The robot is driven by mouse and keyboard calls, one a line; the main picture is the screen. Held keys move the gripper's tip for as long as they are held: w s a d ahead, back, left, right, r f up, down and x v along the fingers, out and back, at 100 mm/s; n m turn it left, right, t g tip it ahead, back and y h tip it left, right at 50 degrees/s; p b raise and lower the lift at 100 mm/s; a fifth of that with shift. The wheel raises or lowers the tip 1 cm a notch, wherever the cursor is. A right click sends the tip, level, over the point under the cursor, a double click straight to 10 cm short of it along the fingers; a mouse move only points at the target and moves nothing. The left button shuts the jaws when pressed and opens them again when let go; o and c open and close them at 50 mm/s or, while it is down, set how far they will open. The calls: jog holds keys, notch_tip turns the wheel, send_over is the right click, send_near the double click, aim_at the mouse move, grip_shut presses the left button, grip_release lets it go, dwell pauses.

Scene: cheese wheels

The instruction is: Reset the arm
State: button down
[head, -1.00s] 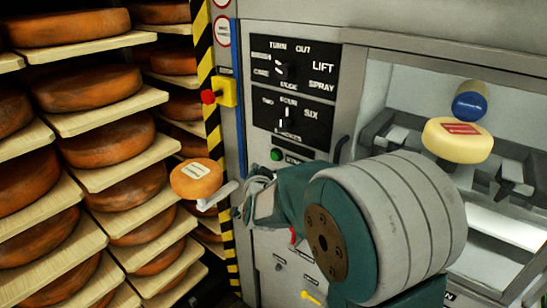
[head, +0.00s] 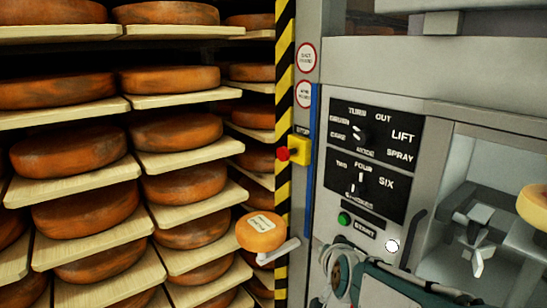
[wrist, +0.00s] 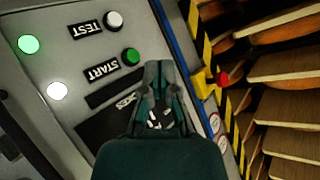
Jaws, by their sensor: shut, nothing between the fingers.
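My gripper (wrist: 165,75) is shut and empty in the wrist view. Its fingers point toward the control panel (wrist: 75,85), over the area beside the green START button (wrist: 131,56). I cannot tell the exact gap between fingertips and panel. In the head view, part of my arm shows at the bottom edge, in front of the machine's lower panel. Its fingertips are not clear there.
Shelves of brown cheese wheels (head: 165,131) fill the left. A labelled small cheese (head: 260,232) sits by a grey bracket (head: 280,253) near the striped post (head: 284,75). A yellow box with a red button (head: 299,150) is on the post. A pale cheese (head: 536,207) is at the right.

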jog(key=s+d+f+n+g, duration=0.1)
jog(key=s+n+g, duration=0.1)
jog(key=s, duration=1)
jog(key=s+d+n+g, duration=0.1)
jog(key=s+g, duration=0.3)
jog(key=s, duration=0.7)
jog(key=shift+s+d+f+n+g+h, duration=0.3)
jog(key=shift+s+d+f+n, duration=0.1)
jog(key=shift+n, duration=0.4)
dwell(3.7)
